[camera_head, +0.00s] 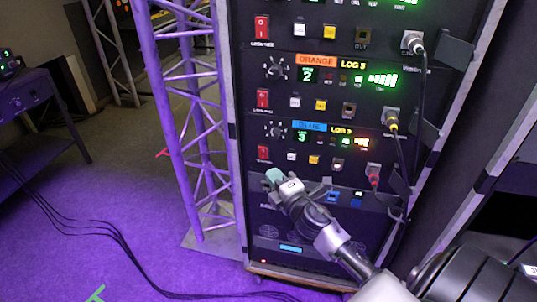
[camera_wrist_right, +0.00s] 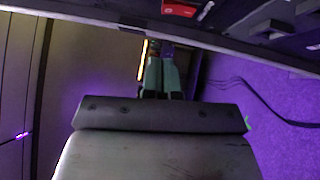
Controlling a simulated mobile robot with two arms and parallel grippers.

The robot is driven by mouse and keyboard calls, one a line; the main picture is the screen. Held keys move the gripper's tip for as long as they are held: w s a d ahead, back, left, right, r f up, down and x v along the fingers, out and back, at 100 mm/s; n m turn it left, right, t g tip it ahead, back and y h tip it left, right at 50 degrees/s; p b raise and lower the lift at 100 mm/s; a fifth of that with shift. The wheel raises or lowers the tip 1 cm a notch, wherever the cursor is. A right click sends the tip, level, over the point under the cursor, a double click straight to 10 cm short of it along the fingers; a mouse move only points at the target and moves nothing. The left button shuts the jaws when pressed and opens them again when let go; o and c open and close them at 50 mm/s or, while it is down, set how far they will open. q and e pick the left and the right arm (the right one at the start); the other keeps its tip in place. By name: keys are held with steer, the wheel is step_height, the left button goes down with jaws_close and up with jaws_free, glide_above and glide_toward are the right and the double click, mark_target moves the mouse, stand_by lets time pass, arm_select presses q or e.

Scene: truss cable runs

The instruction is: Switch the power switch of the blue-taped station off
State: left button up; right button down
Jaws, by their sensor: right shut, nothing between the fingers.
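The blue-taped station is the lowest lit row of the rack, with a blue label (camera_head: 309,126) beside "LOG 3" in the head view. Its red power switch (camera_head: 263,153) is at the left end of that row. A red switch (camera_wrist_right: 180,9) also shows at the top of the right wrist view; which station it belongs to I cannot tell there. My right gripper (camera_head: 274,176) has teal fingertips and is just below and right of the blue station's switch, apart from it. The fingers (camera_wrist_right: 161,75) are shut and empty in the right wrist view. My left gripper is not in view.
The orange-taped station (camera_head: 316,61) with its own red switch (camera_head: 262,98) is directly above. Cables (camera_head: 394,122) hang at the rack's right side. A purple-lit truss (camera_head: 180,120) stands close at the left. Black cables (camera_head: 110,235) lie on the floor.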

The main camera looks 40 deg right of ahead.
mark_target(264, 149)
steer(key=w, duration=0.2)
steer(key=w+d, duration=0.1)
steer(key=w, duration=0.1)
steer(key=w+d, duration=0.1)
steer(key=w, duration=0.1)
steer(key=shift+w+d+r, duration=0.25)
steer(key=shift+w+r, duration=0.1)
steer(key=shift+r, duration=0.05)
steer(key=shift+w+d, duration=0.35)
steer(key=shift+d, duration=0.1)
steer(key=p, duration=0.1)
steer(key=r+p, duration=0.1)
steer(key=p, duration=0.1)
steer(key=shift+w+d+r+m+g, duration=0.1)
steer(key=shift+w+d+m+g, duration=0.05)
steer(key=shift+d+m+g, duration=0.15)
steer(key=shift+f, duration=0.45)
steer(key=shift+a, duration=0.1)
